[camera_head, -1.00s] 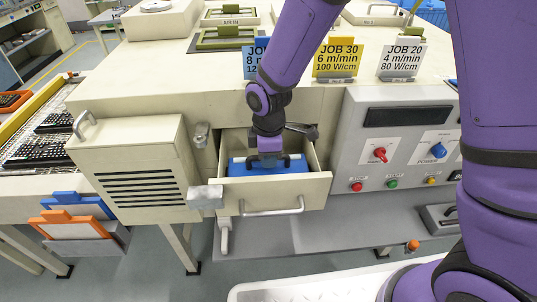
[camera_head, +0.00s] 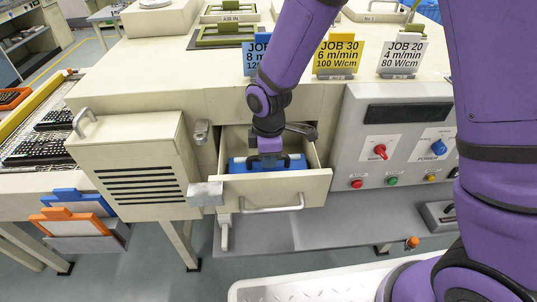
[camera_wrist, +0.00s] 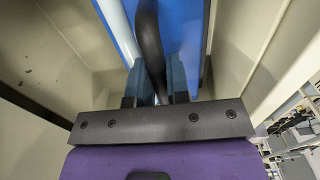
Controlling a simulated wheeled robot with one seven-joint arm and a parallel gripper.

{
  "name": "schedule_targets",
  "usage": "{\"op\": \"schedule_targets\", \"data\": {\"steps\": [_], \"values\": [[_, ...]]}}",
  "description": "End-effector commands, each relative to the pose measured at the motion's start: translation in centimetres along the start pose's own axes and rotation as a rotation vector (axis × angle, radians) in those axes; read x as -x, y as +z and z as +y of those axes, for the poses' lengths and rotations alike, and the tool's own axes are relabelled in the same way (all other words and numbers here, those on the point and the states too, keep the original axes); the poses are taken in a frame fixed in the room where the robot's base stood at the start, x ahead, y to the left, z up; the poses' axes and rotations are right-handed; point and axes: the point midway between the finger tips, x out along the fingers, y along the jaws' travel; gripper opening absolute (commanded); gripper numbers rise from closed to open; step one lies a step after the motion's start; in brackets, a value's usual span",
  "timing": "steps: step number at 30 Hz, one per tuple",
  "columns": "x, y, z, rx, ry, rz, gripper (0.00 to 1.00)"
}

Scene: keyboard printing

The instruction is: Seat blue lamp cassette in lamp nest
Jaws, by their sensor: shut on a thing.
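The blue lamp cassette (camera_head: 262,167) sits inside the open drawer-like lamp nest (camera_head: 275,186) at the machine's front, low between its walls. A dark handle bar (camera_wrist: 149,45) runs along its top. A pale tube shows along the cassette's edge in the wrist view. My gripper (camera_head: 267,160) points down into the nest and is shut on that handle; its fingers (camera_wrist: 155,88) lie either side of the bar in the wrist view. The cassette's underside and the nest floor beneath it are hidden, so I cannot tell whether it rests on the floor.
A louvred cream housing (camera_head: 135,168) stands left of the nest, with a metal latch block (camera_head: 205,194) beside it. The grey control panel (camera_head: 400,140) is close on the right. Job cards (camera_head: 337,56) stand above. A white tray (camera_head: 320,287) is in front, below.

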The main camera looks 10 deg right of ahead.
Motion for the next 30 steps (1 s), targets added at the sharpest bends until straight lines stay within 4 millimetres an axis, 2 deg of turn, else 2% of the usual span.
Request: {"op": "schedule_targets", "data": {"steps": [8, 9, 12, 21, 30], "values": [[0.0, 0.0, 0.1, 0.000, 0.003, 0.001, 0.00], [0.0, 0.0, 0.1, 0.000, 0.003, 0.001, 0.23], [0.0, 0.0, 0.1, 0.000, 0.002, 0.001, 0.46], [0.2, 0.0, 0.1, 0.000, 0.002, 0.001, 0.46], [3.7, 0.0, 0.1, -0.001, 0.004, 0.003, 0.46]]}}
